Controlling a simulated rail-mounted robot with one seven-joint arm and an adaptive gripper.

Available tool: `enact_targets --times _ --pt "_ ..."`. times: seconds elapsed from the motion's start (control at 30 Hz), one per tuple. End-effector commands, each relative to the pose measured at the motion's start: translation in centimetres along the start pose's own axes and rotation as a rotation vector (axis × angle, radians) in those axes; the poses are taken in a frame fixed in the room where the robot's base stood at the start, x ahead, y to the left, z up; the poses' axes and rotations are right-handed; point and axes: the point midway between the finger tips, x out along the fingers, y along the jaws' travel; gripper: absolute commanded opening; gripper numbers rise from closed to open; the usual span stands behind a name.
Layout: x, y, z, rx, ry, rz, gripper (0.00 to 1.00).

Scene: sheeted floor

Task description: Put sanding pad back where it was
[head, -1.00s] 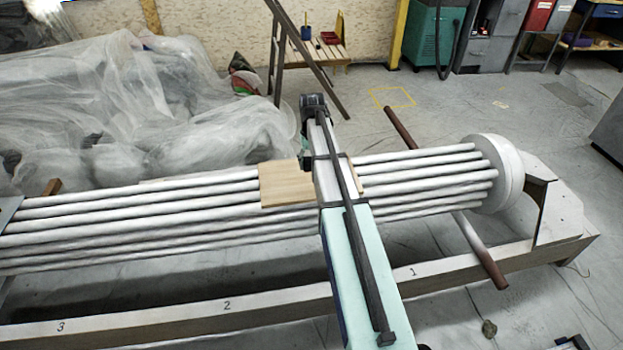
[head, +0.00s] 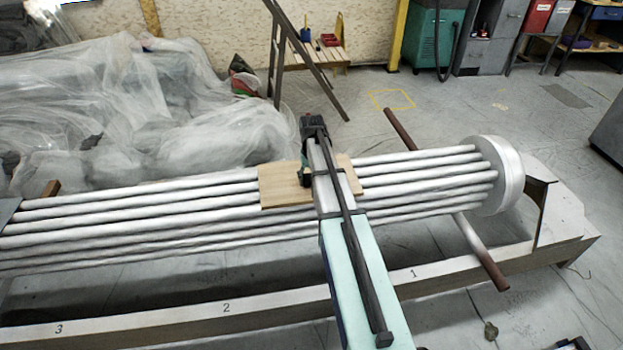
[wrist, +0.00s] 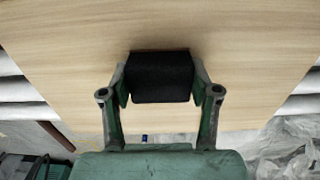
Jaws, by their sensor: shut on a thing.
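The sanding pad (wrist: 160,75) is a black block in the wrist view. My gripper (wrist: 160,90) is shut on it, with one green finger on each side. Both are over the pale wooden board (wrist: 60,60), which also shows in the head view (head: 281,188), lying across the white pipes. I cannot tell whether the pad touches the board. In the head view my arm hides most of the gripper (head: 305,175) and the pad.
Long white pipes (head: 130,210) run left from a round white end (head: 500,175). A numbered beam (head: 180,318) runs in front. A rusty bar (head: 480,250) sticks out at the right. Plastic sheeting (head: 120,100) is heaped behind. Open floor lies at the back right.

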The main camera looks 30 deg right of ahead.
Motion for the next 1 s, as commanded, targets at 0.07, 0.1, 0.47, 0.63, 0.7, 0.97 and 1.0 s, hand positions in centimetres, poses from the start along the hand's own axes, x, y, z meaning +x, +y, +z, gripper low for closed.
enact_targets --times 0.07,0.1,0.47,0.63,0.7,0.97,1.0 --pt "0.2 0.0 0.0 0.000 0.000 0.000 0.17" --pt "0.2 0.0 0.0 0.000 0.000 0.000 0.72" --pt "0.2 0.0 0.0 0.000 0.000 0.000 0.86" --pt "-0.7 0.0 0.0 0.000 0.001 0.000 0.86" --pt "-1.6 0.0 0.0 0.000 0.001 0.000 0.86" --pt "-6.5 0.0 -0.1 0.000 0.002 0.000 0.86" --pt "-7.2 0.0 -0.1 0.000 0.002 0.000 0.86"
